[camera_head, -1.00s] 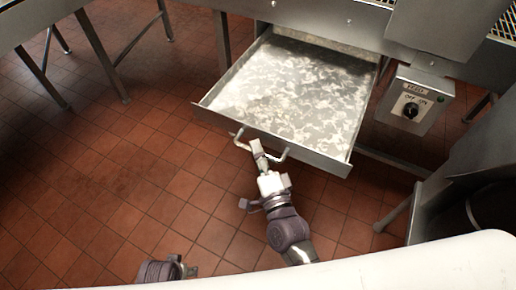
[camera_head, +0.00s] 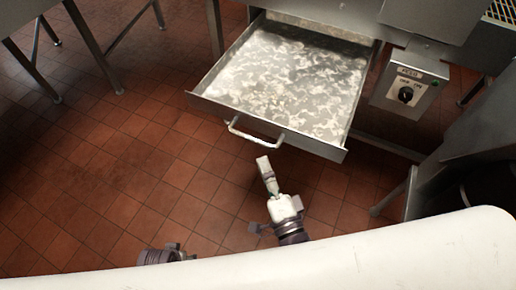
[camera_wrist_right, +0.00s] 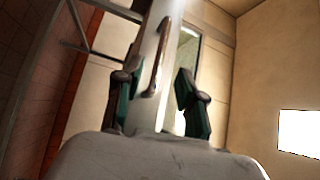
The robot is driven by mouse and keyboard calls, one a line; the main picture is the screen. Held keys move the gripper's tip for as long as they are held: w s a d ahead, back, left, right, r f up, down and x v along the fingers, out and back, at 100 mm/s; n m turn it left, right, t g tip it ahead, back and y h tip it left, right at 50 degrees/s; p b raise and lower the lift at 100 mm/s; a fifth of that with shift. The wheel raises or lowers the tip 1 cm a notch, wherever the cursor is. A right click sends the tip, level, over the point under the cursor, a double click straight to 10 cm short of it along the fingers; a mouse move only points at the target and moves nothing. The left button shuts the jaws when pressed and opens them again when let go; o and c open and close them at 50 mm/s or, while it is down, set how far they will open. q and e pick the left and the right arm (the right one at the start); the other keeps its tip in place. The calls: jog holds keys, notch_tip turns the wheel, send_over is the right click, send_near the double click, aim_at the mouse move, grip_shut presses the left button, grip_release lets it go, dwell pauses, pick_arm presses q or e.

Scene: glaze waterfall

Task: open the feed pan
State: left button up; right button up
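The feed pan (camera_head: 201,93) is a wide metal drawer with mottled white and grey contents. It is pulled far out from under the machine. Its bar handle (camera_head: 254,134) is on the front wall. My right gripper (camera_head: 266,172) is just in front of the handle and apart from it. In the right wrist view my right gripper (camera_wrist_right: 158,100) has its two dark green pads spread, with nothing held between them. The handle (camera_wrist_right: 157,65) shows beyond the fingers. My left gripper (camera_head: 175,252) is at the bottom left, mostly hidden by my white body, and its fingers are not clear.
A feed switch box (camera_head: 408,92) with a black knob hangs right of the pan. A grey metal stand (camera_head: 440,165) is at the right. Metal table legs (camera_head: 95,45) stand at the left. The tiled floor (camera_head: 150,150) left of the pan is clear.

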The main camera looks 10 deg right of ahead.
jog(key=shift+v, duration=1.55)
jog(key=s+d+f+n+g+h, duration=0.1)
jog(key=s+d+f+n+g, duration=0.15)
jog(key=f+n+g, duration=0.7)
jog(key=s+d+f+n+g, duration=0.1)
jog(key=d+f+n+g, duration=0.25)
jog(key=f, duration=1.05)
jog(key=s+d+f+n+g+h, duration=0.3)
jog(key=s+d+f+g, duration=0.15)
jog(key=d, duration=0.25)
pick_arm(q)
jog(key=s+a+f+p, duration=0.1)
jog(key=s+f+p, duration=0.1)
jog(key=s+p, duration=0.6)
jog(key=s+a+f+g+p, duration=0.1)
jog(key=s+a+f+p, duration=0.1)
jog(key=s+p, duration=0.7)
jog(key=shift+s+g, duration=0.3)
jog(key=shift+s, duration=0.45)
pick_arm(e)
jog(key=s+d+f, duration=0.1)
jog(key=s+f, duration=0.1)
jog(key=s, duration=0.7)
jog(key=s+d+f, duration=0.2)
jog(key=s, duration=0.7)
jog(key=shift+s+n, duration=0.3)
jog(key=shift+s, duration=0.1)
